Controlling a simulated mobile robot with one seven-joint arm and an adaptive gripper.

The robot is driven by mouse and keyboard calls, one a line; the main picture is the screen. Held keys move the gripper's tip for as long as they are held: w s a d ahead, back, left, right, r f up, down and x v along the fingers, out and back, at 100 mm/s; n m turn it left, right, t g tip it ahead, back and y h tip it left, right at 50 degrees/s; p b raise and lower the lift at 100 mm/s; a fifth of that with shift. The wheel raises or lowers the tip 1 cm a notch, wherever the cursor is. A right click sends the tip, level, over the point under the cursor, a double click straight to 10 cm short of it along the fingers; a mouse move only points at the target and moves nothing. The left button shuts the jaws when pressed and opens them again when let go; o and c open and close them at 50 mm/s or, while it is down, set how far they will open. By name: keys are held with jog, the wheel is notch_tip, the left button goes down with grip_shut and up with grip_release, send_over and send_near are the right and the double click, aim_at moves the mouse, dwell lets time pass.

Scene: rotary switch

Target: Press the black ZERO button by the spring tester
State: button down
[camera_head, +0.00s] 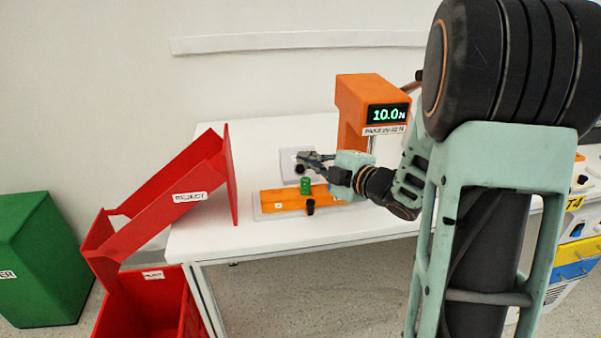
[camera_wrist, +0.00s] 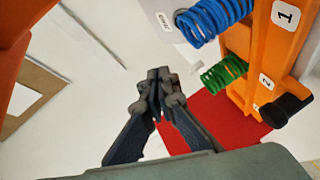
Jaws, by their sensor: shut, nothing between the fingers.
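The orange spring tester (camera_head: 350,105) stands at the back of the white table, its display reading 10.0 N. A pale panel (camera_head: 287,162) lies beside it with a small dark round part (camera_head: 299,169), which looks like the black button; its lettering is too small to read. My gripper (camera_head: 303,157) is shut and empty, its fingertips over or beside this panel; I cannot tell whether they touch it. In the wrist view the shut fingertips (camera_wrist: 157,78) are in the middle, left of the springs. A grey plate with a small label (camera_wrist: 163,21) shows at the top, partly behind the blue spring.
An orange rack (camera_head: 280,199) holds a green spring (camera_head: 305,185); the wrist view also shows a blue spring (camera_wrist: 208,17) and a black knob (camera_wrist: 287,110). A red chute (camera_head: 165,190) slopes left into a red bin (camera_head: 150,300). A green bin (camera_head: 40,260) stands further left.

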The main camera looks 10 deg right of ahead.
aim_at(304, 167)
jog(key=w+f+b, duration=0.1)
jog(key=f, duration=0.1)
jog(key=w+f+b, duration=0.1)
jog(key=w, duration=0.1)
jog(key=shift+f, duration=0.4)
jog(key=shift+w+f+b, duration=0.3)
jog(key=shift+w+b, duration=0.05)
jog(key=shift+b, duration=0.1)
dwell(0.7)
jog(key=shift+w+f+b, duration=0.3)
jog(key=shift+b, duration=0.15)
